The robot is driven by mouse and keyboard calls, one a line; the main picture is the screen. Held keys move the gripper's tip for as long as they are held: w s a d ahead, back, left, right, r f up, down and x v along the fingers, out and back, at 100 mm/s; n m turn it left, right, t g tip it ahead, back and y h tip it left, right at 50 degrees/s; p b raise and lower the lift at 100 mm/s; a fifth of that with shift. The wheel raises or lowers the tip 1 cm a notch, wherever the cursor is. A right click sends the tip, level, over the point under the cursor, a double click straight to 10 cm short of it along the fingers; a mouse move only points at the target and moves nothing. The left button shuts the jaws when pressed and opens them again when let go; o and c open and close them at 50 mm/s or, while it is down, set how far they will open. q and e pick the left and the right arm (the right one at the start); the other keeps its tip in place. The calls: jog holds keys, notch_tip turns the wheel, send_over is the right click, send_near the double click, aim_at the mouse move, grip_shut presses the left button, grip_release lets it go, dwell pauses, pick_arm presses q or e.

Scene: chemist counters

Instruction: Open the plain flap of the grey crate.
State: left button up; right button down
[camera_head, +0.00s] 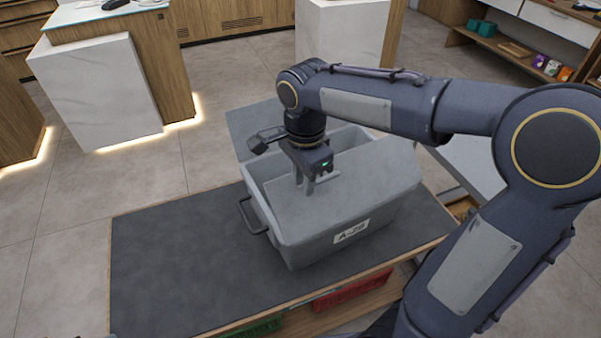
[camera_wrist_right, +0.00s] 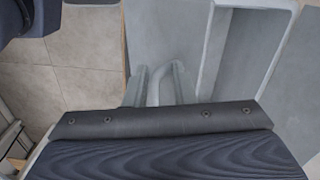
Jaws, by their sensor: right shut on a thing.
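The grey crate (camera_head: 290,245) stands on the dark-topped bench, with an "A-26" label on its near wall. Its near flap (camera_head: 355,193) is plain and slopes over the near side of the opening. The far flap (camera_head: 252,127) is swung outward, and part of the inside shows between the flaps. My right gripper (camera_head: 308,182) is above the crate, its fingers shut at the inner edge of the near flap. In the right wrist view the fingers (camera_wrist_right: 158,88) close around a small grey loop, apparently the flap's handle. My left gripper is out of view.
The bench top (camera_head: 175,265) is clear left of the crate. A dark carrying handle (camera_head: 252,217) sticks out from the crate's left end. Red (camera_head: 352,290) and green (camera_head: 258,328) crates sit under the bench. White counters (camera_head: 95,90) stand behind.

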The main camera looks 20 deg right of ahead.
jog(key=shift+s, duration=0.15)
jog(key=shift+s, duration=0.2)
jog(key=c, duration=1.7)
grip_release()
jog(key=shift+s, duration=0.3)
jog(key=o, duration=0.6)
jog(key=shift+r, duration=0.1)
